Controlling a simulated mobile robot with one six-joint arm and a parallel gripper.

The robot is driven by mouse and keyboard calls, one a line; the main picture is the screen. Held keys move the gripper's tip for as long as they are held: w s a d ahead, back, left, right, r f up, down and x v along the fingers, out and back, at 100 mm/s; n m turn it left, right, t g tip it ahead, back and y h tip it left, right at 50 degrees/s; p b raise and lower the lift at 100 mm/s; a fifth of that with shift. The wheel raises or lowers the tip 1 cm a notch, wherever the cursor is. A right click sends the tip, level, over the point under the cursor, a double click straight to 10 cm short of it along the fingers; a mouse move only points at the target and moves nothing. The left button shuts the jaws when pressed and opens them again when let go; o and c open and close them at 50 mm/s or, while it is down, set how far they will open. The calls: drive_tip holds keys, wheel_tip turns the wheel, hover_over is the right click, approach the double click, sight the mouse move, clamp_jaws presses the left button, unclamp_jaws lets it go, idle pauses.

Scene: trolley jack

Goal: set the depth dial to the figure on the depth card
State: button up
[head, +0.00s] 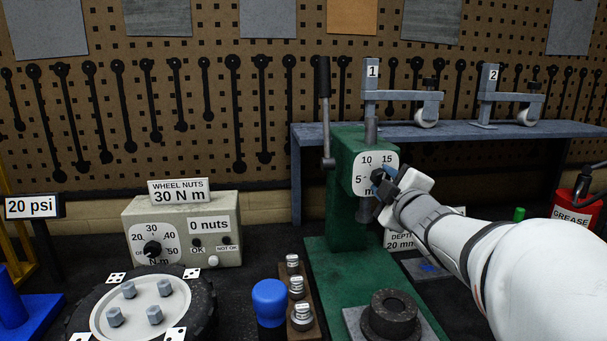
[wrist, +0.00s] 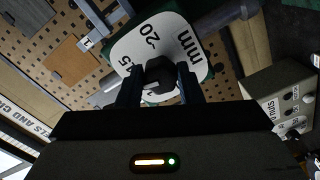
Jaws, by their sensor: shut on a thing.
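The depth dial is a white plate (head: 362,160) on the green press, with 5, 10, 15 and mm legible in the head view. In the wrist view the dial plate (wrist: 188,48) shows 20 and mm, with another figure partly covered. Its dark knob (wrist: 160,70) sits between the two fingers of my gripper (wrist: 159,82), which is shut on it. In the head view my gripper (head: 383,185) covers the knob and the plate's lower right. I cannot see where the knob points. The depth card (head: 400,243) reads DEPTH 20 mm, partly hidden behind my arm.
The green press (head: 345,215) has a lever (head: 325,110) at its left. A dark ring-shaped part (head: 390,312) stands on its base. A grey box (head: 215,215) with another dial, a wheel (head: 190,292) and a blue-topped post (head: 270,300) are to the left.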

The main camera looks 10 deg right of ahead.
drive_tip(key=shift+a+f+m+p, duration=0.15)
drive_tip(key=shift+m+p, duration=1.75)
drive_tip(key=shift+m, duration=2.65)
drive_tip(key=shift+a+m+p, duration=0.1)
drive_tip(key=shift+m+p, duration=1.75)
drive_tip(key=shift+m, duration=2.7)
drive_tip(key=o, duration=1)
